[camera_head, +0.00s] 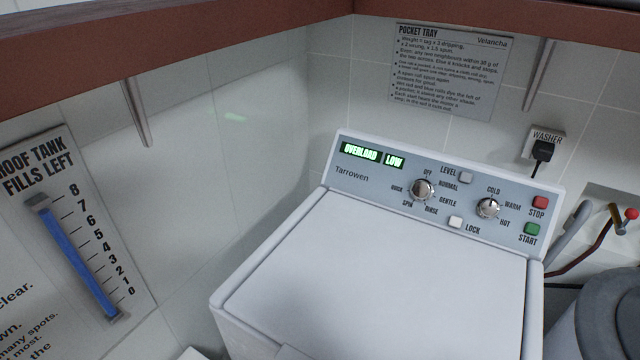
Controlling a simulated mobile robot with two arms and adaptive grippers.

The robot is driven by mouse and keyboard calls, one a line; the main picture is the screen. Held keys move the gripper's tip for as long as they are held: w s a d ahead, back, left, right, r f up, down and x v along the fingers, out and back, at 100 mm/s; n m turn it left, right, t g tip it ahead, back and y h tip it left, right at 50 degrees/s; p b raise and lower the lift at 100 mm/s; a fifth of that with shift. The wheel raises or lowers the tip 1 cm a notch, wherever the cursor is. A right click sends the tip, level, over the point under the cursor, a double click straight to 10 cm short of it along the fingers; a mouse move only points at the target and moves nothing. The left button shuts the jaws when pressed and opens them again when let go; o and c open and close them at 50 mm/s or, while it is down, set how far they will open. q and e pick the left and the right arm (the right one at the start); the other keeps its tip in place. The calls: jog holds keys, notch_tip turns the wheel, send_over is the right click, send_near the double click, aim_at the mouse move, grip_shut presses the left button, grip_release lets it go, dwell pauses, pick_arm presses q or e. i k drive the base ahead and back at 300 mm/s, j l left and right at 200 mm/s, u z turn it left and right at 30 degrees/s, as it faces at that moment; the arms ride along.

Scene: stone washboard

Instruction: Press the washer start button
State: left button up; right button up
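The washer (380,270) is white with a closed lid and stands in the middle of the head view. Its grey-blue control panel runs along the back. The green START button (532,229) is at the panel's lower right end, below the red STOP button (540,202). The display (373,156) reads "OVERLOAD" and "LOW" in lit green. Two silver knobs, a cycle knob (424,190) and a temperature knob (487,208), sit on the panel, with a LEVEL button (466,176) and a LOCK button (455,222). Neither gripper is in view.
A roof tank gauge (78,255) with a blue column hangs on the left wall. A "POCKET TRAY" notice (450,72) and a washer plug (543,150) are on the back wall. Pipes and a grey round lidded container (605,310) stand right of the washer. A brown shelf edge (180,40) runs overhead.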

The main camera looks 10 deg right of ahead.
aim_at(531, 228)
jog(key=z, duration=0.8)
jog(key=k+l+u, duration=0.25)
jog(key=l, duration=0.2)
jog(key=k+l+u, duration=0.2)
jog(key=k+l, duration=0.1)
jog(key=l, duration=0.1)
